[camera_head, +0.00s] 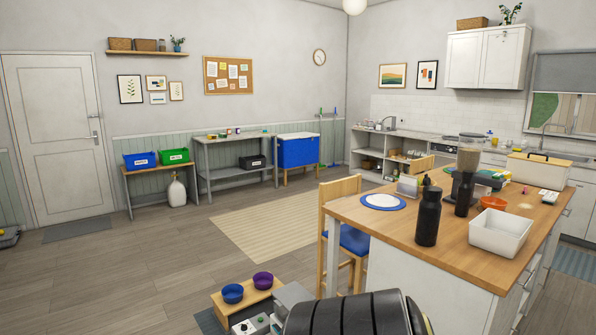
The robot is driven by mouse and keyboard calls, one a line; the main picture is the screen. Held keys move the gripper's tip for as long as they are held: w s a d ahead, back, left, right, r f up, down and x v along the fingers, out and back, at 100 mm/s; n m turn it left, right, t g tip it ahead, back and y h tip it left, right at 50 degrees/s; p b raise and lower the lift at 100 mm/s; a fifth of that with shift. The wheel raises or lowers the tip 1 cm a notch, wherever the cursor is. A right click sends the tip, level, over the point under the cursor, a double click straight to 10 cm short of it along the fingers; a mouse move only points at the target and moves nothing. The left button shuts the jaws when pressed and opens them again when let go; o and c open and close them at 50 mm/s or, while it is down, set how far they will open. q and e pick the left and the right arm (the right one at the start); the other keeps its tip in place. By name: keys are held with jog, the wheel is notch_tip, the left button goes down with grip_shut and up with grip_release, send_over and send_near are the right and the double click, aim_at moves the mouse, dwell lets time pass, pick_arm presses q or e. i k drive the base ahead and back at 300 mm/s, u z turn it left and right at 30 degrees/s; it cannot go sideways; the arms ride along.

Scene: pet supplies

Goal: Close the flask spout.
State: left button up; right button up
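A dark flask (428,214) stands upright on the wooden top of the island, near its front left part. Its cap narrows at the top, with a small raised part that may be the spout. The view is too small to tell whether the spout is open or closed. A second, smaller dark bottle-like object (463,194) stands behind it to the right. Neither of my grippers is in view.
A clear-topped dispenser (469,155) rises behind. A chair (340,225) stands at the island's left side.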

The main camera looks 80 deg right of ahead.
aim_at(427, 181)
jog(key=z, duration=1.85)
jog(key=i, duration=2.2)
jog(key=z, duration=2.6)
jog(key=i, duration=0.3)
jog(key=z, duration=0.85)
